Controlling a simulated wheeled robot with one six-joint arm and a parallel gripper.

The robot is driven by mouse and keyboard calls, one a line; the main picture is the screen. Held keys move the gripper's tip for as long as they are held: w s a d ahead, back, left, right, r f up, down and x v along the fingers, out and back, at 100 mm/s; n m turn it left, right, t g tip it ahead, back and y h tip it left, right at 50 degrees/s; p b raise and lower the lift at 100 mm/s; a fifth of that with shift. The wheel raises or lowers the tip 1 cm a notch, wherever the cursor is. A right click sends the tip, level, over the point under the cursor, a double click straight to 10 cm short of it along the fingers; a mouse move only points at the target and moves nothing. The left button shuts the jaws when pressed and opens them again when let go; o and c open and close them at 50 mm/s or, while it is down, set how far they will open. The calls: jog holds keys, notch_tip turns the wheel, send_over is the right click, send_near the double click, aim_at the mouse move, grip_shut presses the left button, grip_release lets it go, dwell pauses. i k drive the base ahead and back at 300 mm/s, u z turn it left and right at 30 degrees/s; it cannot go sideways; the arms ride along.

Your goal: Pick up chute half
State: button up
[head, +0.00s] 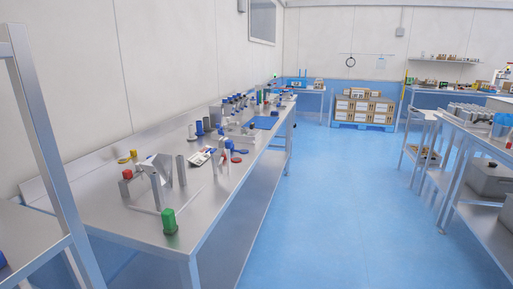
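On the long steel bench at left, several upright grey metal pieces stand near the front end. A narrow one (156,191) and a taller one (181,170) look like curved or channel-shaped parts. I cannot tell for sure which is the chute half at this size. A pale angled piece (158,165) stands between them, partly hidden by the upright parts. My gripper and arm are not in view.
The steel bench (205,215) also holds a green-capped item (169,220), a red item (127,174), blue items and a blue mat (264,122). A blue floor aisle (330,210) is clear. A cart with grey bins (490,178) stands at right; stacked boxes (362,107) are at the back.

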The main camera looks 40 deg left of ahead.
aim_at(217, 155)
jog(key=u, duration=0.25)
jog(key=i, duration=1.15)
jog(key=u, duration=1.55)
jog(key=i, duration=0.75)
jog(key=u, duration=0.8)
